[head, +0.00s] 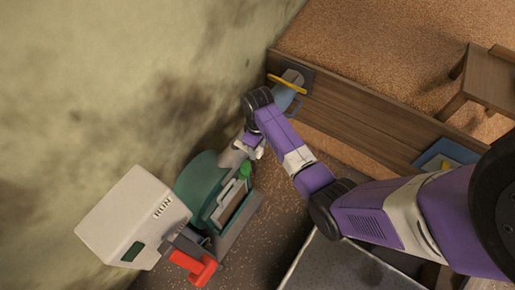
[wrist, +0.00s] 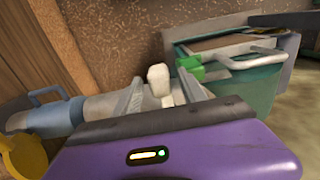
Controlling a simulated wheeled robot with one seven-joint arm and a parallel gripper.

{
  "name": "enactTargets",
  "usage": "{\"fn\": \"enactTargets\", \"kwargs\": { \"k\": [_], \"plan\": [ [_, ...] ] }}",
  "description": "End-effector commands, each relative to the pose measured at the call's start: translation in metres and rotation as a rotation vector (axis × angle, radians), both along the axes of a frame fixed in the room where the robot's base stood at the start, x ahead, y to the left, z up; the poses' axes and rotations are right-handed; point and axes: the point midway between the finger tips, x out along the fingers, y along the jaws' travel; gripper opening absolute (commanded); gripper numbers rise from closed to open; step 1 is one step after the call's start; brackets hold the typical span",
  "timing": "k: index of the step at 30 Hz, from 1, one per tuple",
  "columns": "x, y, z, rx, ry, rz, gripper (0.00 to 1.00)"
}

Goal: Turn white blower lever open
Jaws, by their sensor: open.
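The white blower lever (wrist: 160,78) shows in the wrist view as a pale, blocky handle on the blower's grey pipe (wrist: 95,108). My gripper (wrist: 162,88) is open, with one grey finger on either side of the lever. The lever stands in the gap between the fingers; I cannot tell whether either finger touches it. In the head view my gripper (head: 251,147) is at the pipe, above the green housing (head: 198,178), and mostly hides the lever. The lever's base is partly hidden by my gripper in the wrist view.
A green clip (wrist: 190,66) sits just right of the lever. A yellow lever (head: 288,83) is at the pipe's far end, by a wooden board (head: 370,120).

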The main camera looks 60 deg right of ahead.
Motion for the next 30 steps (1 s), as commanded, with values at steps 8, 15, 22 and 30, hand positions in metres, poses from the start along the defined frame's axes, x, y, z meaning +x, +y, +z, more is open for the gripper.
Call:
{"fn": "enactTargets", "kwargs": {
  "k": [8, 15, 22, 30],
  "plan": [
    [0.0001, 0.0000, -0.0049, 0.000, -0.001, 0.000, 0.49],
    [0.0002, 0.0000, -0.0047, 0.000, -0.001, 0.000, 0.16],
    [0.0003, 0.0001, -0.0046, 0.000, -0.001, 0.000, 0.00],
    [0.0003, 0.0001, -0.0045, 0.000, -0.001, 0.000, 0.00]
  ]
}}
